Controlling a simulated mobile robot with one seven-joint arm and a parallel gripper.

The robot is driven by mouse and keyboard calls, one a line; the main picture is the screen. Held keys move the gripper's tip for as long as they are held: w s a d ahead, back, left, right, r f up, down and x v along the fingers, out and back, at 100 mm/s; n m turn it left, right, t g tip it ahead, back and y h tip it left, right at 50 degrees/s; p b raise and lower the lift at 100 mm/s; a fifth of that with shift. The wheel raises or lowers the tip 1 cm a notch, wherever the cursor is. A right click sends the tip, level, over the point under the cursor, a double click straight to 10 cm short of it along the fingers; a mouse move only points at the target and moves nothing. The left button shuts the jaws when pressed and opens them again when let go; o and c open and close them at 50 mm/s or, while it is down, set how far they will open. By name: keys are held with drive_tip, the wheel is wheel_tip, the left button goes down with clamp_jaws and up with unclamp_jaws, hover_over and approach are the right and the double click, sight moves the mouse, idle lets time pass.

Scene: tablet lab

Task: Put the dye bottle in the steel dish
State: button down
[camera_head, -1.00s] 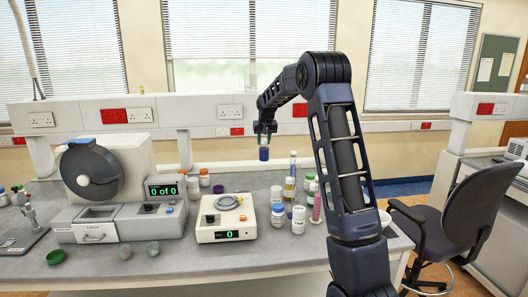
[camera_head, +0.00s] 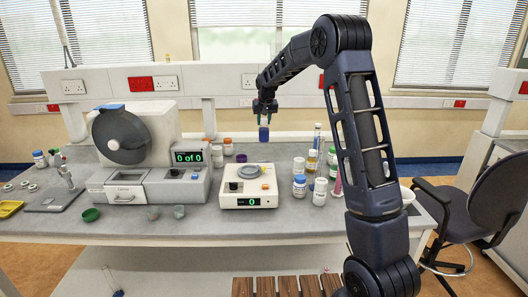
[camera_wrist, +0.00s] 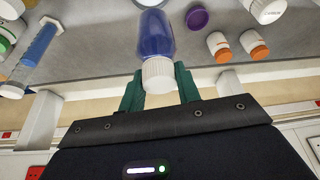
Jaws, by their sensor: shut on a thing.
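The dye bottle (camera_head: 264,134) is blue with a white cap. My gripper (camera_head: 264,107) is shut on its capped end and holds it in the air above the bench, behind the white balance (camera_head: 249,196) in the picture. In the wrist view the blue bottle (camera_wrist: 155,35) has its white cap between the green fingers of my gripper (camera_wrist: 158,82). No steel dish can be clearly told apart. A round grey pan (camera_head: 249,172) sits on the balance. A pale bowl (camera_head: 408,195) at the right is partly hidden by my arm.
White bottles (camera_head: 299,186) and a tall cylinder (camera_head: 316,140) stand right of the balance. A grey machine (camera_head: 150,165) stands to the left. A chair (camera_head: 480,210) is at the right.

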wheel_tip(320, 180, down, 14)
drive_tip(key=shift+f, duration=0.25)
idle(0.3)
drive_tip(key=shift+f, duration=0.15)
drive_tip(key=c, duration=1)
unclamp_jaws()
